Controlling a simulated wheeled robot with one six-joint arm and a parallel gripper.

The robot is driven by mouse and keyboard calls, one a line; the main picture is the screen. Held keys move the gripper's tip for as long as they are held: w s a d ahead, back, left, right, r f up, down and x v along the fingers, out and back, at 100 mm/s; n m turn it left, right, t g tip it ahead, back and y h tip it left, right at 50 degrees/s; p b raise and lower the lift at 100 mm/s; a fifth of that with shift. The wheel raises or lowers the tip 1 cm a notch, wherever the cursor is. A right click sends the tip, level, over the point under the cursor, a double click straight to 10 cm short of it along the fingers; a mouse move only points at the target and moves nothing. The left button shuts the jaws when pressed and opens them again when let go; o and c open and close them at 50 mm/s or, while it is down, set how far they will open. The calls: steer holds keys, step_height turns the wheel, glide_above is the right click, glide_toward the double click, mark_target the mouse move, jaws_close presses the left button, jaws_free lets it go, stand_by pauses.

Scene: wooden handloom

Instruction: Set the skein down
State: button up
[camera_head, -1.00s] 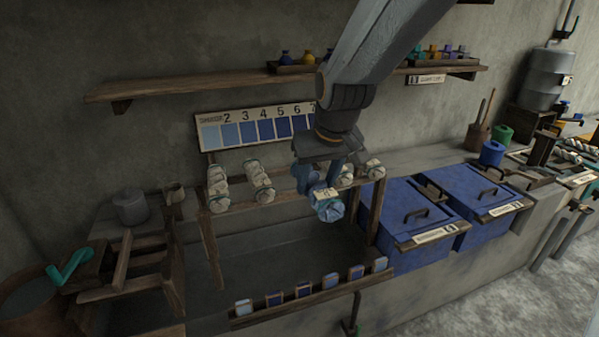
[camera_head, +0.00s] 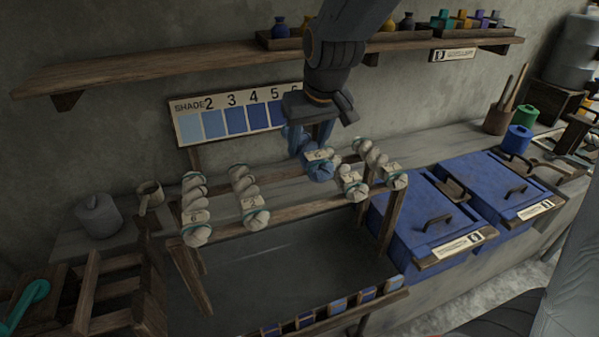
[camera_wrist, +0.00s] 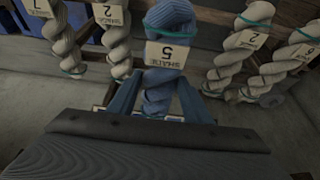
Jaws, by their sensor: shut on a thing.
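A blue twisted skein (camera_head: 318,170) with a white tag is held in my gripper (camera_head: 308,140) over the wooden rack (camera_head: 290,210). In the wrist view the blue skein (camera_wrist: 168,50) hangs between my two fingers (camera_wrist: 158,100), and its tag reads SHADE 5. It sits in a row between pale skeins on either side. Whether it touches the rack bar is hard to tell. Pale skeins hang at the rack's left, one (camera_head: 195,210) at the end and one (camera_head: 249,198) beside it. Others (camera_head: 350,182) hang just right of the blue one.
A shade chart (camera_head: 228,118) stands behind the rack. Blue lidded vats (camera_head: 430,215) stand to the right. A strip with several coloured tags (camera_head: 337,310) runs along the front. A wall shelf (camera_head: 200,70) passes above, behind my arm. A grey pot (camera_head: 98,217) stands at the left.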

step_height(320, 180, down, 8)
steer(key=p, duration=0.1)
steer(key=shift+d+f, duration=0.15)
stand_by(0.4)
steer(key=shift+f, duration=0.15)
steer(key=o, duration=1.2)
steer(key=shift+c, duration=0.2)
